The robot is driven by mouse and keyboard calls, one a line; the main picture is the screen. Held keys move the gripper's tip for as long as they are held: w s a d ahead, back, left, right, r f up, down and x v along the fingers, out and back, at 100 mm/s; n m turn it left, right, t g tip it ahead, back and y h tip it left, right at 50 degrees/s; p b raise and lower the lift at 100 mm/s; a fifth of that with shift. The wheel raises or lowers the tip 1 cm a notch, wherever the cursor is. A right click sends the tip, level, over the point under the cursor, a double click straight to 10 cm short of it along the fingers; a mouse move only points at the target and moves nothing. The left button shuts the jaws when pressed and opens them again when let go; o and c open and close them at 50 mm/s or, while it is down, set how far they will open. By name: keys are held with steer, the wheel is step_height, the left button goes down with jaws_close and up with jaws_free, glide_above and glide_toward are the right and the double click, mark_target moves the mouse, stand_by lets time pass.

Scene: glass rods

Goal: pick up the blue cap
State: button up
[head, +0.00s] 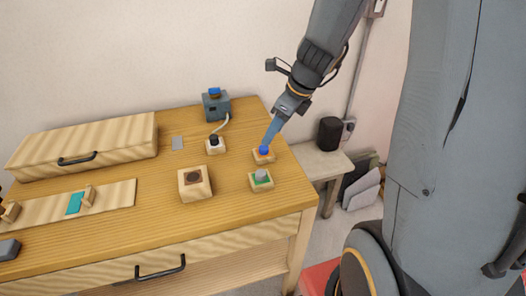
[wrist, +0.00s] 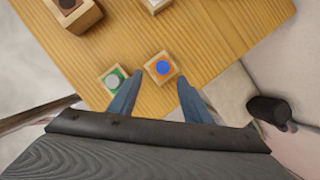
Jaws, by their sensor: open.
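The blue cap (head: 264,150) sits on a small square wooden block (head: 258,159) near the right end of the table. In the wrist view the blue cap (wrist: 163,68) shows inside an orange ring on its block. My gripper (head: 267,143) is above the block in the head view, with its fingertips close to the cap. In the wrist view my gripper (wrist: 160,90) has its two blue fingers spread apart, and the cap shows beyond and between the tips. Nothing is between the fingers. The head view does not show clearly whether a finger touches the cap.
A block with a grey knob on green (head: 261,177) stands close by, near the left finger in the wrist view. A larger wooden block (head: 194,183), a corded block (head: 215,147) and a grey-blue device (head: 216,105) stand to the left. Bare tabletop (head: 232,215) lies in front.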

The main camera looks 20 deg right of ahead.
mark_target(264, 147)
steer(key=x, duration=0.7)
steer(key=shift+w+d, duration=0.1)
steer(key=shift+w, duration=0.15)
steer(key=c, duration=1.1)
